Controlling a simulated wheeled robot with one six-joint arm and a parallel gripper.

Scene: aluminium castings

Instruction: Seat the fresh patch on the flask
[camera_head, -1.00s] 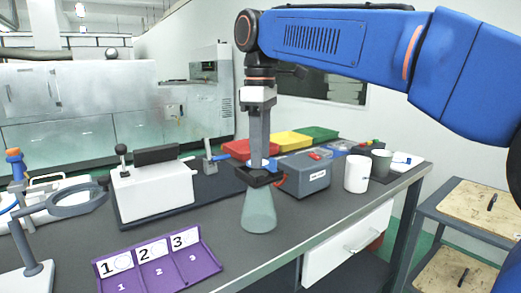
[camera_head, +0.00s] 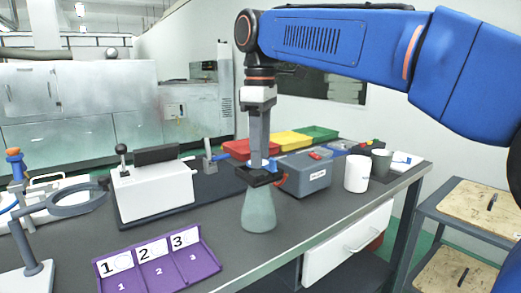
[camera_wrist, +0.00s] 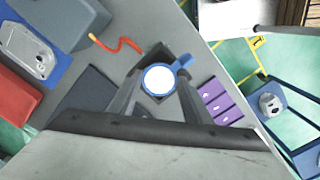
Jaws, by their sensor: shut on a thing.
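The conical, pale grey-green flask (camera_head: 259,213) stands upright on the dark bench in the head view. My gripper (camera_head: 262,174) is directly above it, pointing down, with its dark fingertips at the flask's mouth. In the wrist view, a white round patch with a blue rim and side tab (camera_wrist: 160,79) lies between the fingers of my gripper (camera_wrist: 160,88), which is shut on it. Only a little blue of the patch shows in the head view (camera_head: 272,164). The fingertips hide the flask's mouth, so I cannot tell whether the patch touches it.
A purple tray numbered 1 to 3 (camera_head: 184,275) lies front left. A grey box (camera_head: 304,181) with a red lead is close behind the flask. A white cup (camera_head: 356,173) stands right, a white machine (camera_head: 153,194) left. Bare bench lies right of the flask.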

